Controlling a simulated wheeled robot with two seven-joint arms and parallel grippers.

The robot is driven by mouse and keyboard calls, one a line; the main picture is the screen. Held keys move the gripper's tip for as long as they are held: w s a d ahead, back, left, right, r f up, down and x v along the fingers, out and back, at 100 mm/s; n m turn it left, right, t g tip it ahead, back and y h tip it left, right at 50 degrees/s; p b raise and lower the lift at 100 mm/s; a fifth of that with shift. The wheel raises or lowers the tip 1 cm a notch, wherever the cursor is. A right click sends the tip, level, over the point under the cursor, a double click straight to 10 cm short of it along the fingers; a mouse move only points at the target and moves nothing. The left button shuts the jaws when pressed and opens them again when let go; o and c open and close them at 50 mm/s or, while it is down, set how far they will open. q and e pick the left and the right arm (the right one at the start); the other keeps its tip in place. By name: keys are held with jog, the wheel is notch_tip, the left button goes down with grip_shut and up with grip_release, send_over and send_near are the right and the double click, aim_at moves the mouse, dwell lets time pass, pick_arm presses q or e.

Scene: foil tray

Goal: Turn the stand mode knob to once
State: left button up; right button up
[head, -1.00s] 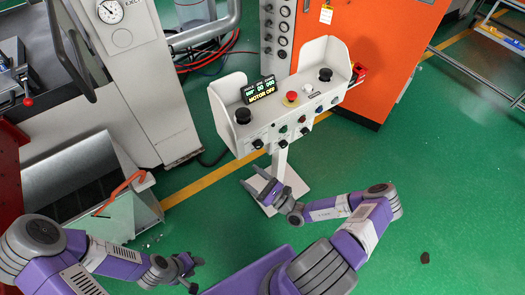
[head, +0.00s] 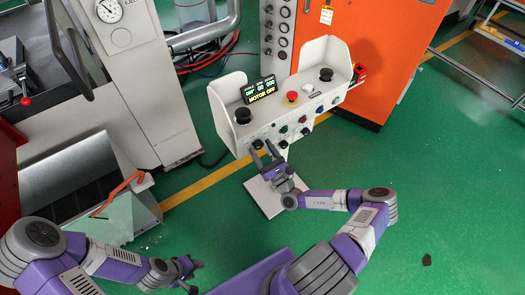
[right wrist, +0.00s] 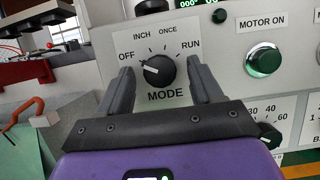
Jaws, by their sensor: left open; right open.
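The black MODE knob (right wrist: 159,70) is on the light front panel of the control stand (head: 232,128). Its labels read OFF, INCH, ONCE and RUN, and its white mark points up-left, toward OFF. My right gripper (right wrist: 161,72) is open, with one finger on each side of the knob and a gap visible at both sides. In the head view the right gripper (head: 264,150) is just below the stand's front left, close to the panel. My left gripper (head: 194,275) is open and empty, low over the floor, far from the stand.
A green MOTOR ON button (right wrist: 263,60) sits right of the knob, with another dial (right wrist: 268,137) below it. The stand's top has a display (head: 261,90), a red button (head: 292,97) and black buttons. A grey machine (head: 150,100) stands left, an orange cabinet (head: 385,60) behind.

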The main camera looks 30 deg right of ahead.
jog(key=c, duration=1.1)
jog(key=shift+o, duration=0.2)
jog(key=shift+a+r+m+h+p, duration=0.15)
jog(key=shift+m+h+p, duration=0.45)
jog(key=shift+m+p, duration=0.45)
jog(key=m+h+p, duration=0.2)
jog(key=m+p, duration=0.1)
jog(key=m, duration=0.1)
jog(key=m+g+h+p, duration=0.1)
jog(key=m+h+p, duration=0.1)
jog(key=m+p, duration=0.1)
jog(key=shift+a+r+m+p, duration=0.1)
jog(key=shift+a+m+p, duration=0.15)
jog(key=shift+m, duration=0.5)
jog(key=m+g+h+p, duration=0.1)
jog(key=m+p, duration=0.1)
jog(key=m+g+h+p, duration=0.1)
jog(key=m, duration=0.2)
jog(key=shift+r+m+p, duration=0.1)
jog(key=shift+m+p, duration=0.2)
jog(key=shift+p, duration=0.1)
jog(key=shift+a+m+g+p, duration=0.1)
jog(key=shift+m+g+p, duration=0.7)
jog(key=shift+m+p, duration=1)
jog(key=shift+m+h+b, duration=0.3)
jog(key=shift+m, duration=0.1)
